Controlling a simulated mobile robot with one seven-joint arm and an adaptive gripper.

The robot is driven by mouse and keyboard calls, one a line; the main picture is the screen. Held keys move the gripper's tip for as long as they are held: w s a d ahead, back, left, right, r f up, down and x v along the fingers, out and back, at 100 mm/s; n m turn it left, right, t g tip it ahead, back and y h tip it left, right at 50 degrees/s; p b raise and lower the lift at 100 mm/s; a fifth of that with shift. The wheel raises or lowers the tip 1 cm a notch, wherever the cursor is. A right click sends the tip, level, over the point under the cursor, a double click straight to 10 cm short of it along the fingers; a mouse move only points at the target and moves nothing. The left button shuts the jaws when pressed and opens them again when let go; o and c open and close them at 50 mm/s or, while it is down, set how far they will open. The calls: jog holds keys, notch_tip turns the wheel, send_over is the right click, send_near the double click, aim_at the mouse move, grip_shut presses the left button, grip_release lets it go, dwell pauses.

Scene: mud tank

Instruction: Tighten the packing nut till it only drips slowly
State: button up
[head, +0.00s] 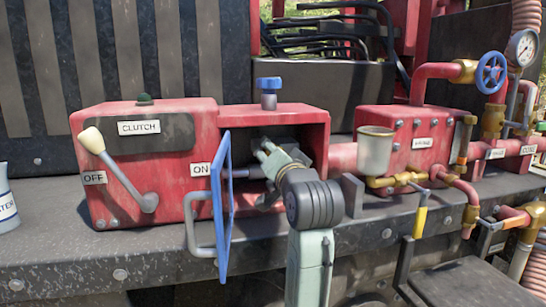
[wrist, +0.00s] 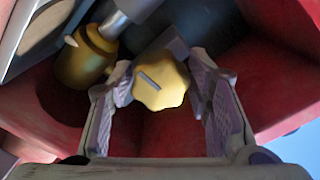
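My gripper (head: 264,174) reaches into the open-fronted red housing behind the blue-framed door. In the wrist view my gripper (wrist: 160,90) has its two fingers spread, one on each side of a yellow lobed piece (wrist: 160,84) with a dark line on its face. That piece may be the packing nut; no label shows. The gaps to the fingers look small, and contact cannot be told. A brass cylinder (wrist: 88,60) with a grey metal shaft (wrist: 118,22) lies to the upper left. In the head view my gripper hides the nut, and no drip shows.
The blue-framed door (head: 222,200) stands open just left of my arm. A red clutch box (head: 150,190) with a lever (head: 120,170) is farther left. A blue-topped cap (head: 268,85) sits above the housing. A cup (head: 375,150) and brass piping (head: 400,180) stand to the right.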

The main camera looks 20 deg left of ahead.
jog(key=shift+o, duration=1.2)
jog(key=v, duration=1.2)
